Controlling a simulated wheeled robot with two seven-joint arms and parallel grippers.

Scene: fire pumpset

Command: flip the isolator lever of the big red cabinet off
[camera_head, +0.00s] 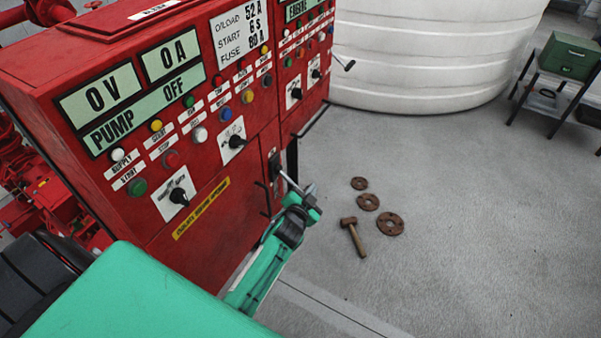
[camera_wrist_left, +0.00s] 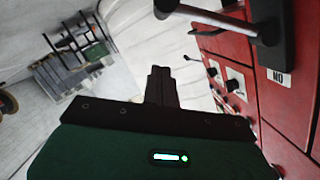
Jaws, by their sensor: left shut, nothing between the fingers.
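The big red cabinet (camera_head: 240,175) stands on the left of the head view, its front lit with "0 V", "0 A" and "PUMP OFF" displays. Its isolator lever (camera_head: 287,181) juts out low on the front from a dark mount. In the left wrist view, the lever (camera_wrist_left: 215,20) crosses the top right, with a grey bar and black pivot. My left gripper (camera_head: 310,204) is shut and empty beside the lever's outer end. Its closed fingertips (camera_wrist_left: 160,72) show just below the lever in the wrist view; contact is unclear. My right gripper is out of view.
A hammer (camera_head: 353,236) and rusty flanges (camera_head: 390,224) lie on the grey floor. A white tank (camera_head: 430,55) stands behind, and a green box (camera_head: 568,57) sits on a dark stand at right. Knobs and a handle bar protrude from the cabinet front.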

